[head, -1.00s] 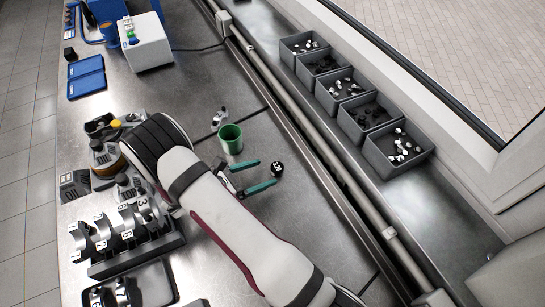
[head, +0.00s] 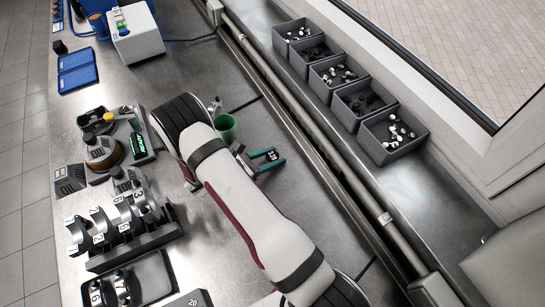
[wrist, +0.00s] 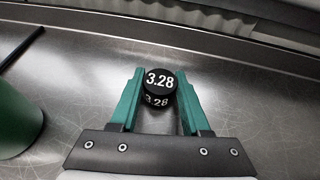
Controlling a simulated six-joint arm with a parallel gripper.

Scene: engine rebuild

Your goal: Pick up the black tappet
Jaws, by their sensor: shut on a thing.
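The black tappet (wrist: 160,84) is a short black cylinder marked 3.28 in white on its top and side. In the wrist view it sits between the green fingertips of my gripper (wrist: 158,92), which are shut on it. In the head view my gripper (head: 266,157) is to the right of the green cup, with the tappet (head: 271,155) between its fingers. I cannot tell whether the tappet touches the table or is just above it.
A green cup (head: 225,128) stands close to my gripper; it also shows at the left of the wrist view (wrist: 14,122). Grey bins (head: 391,158) of small parts line the ledge beyond the rail (head: 310,130). A camshaft rack (head: 150,240) and a green-lit gauge (head: 139,146) stand left of my arm.

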